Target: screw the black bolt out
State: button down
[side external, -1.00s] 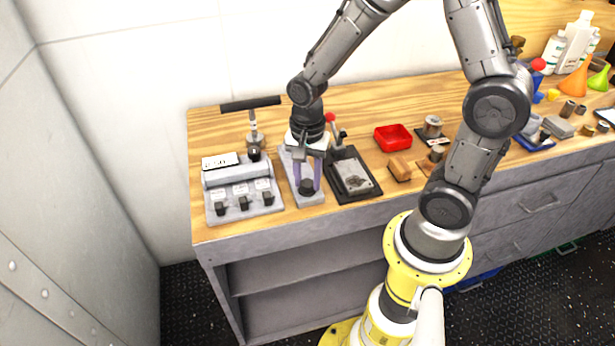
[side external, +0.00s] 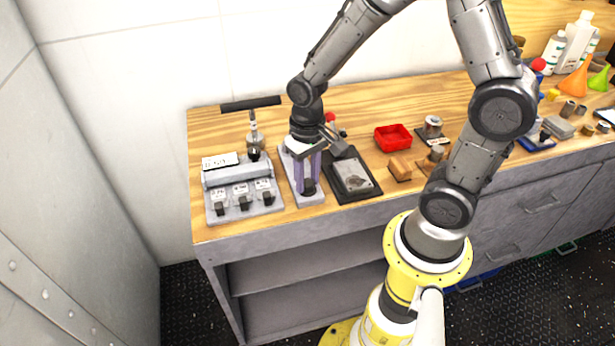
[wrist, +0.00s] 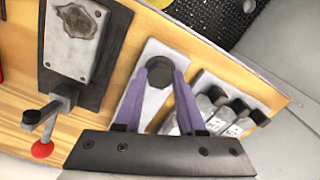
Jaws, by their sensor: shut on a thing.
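The black bolt (wrist: 158,70) shows as a round dark head above a light grey block (wrist: 147,52) in the wrist view. In the side view the bolt (side external: 309,187) is at the front part of the same grey block (side external: 289,161). My gripper (wrist: 159,84) has two purple fingers shut on the bolt head, one on each side. In the side view my gripper (side external: 309,182) points down over the block. How far the bolt is threaded into the block is hidden.
A grey box with several black switches (side external: 241,196) stands close on the left. A black tray with a grey plate (side external: 353,175) lies close on the right, near a red-knobbed lever (wrist: 42,149). A red bin (side external: 393,137) and wooden block (side external: 400,168) lie farther right.

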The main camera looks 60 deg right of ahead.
jog(key=n, duration=0.4)
jog(key=shift+s+f+n, duration=0.1)
jog(key=shift+f+n, duration=0.05)
jog(key=shift+n, duration=0.15)
jog(key=n, duration=0.4)
jog(key=shift+n, duration=0.3)
jog(key=n, duration=0.4)
jog(key=shift+n, duration=0.3)
jog(key=n, duration=1.3)
jog(key=shift+n, duration=0.3)
jog(key=n, duration=0.9)
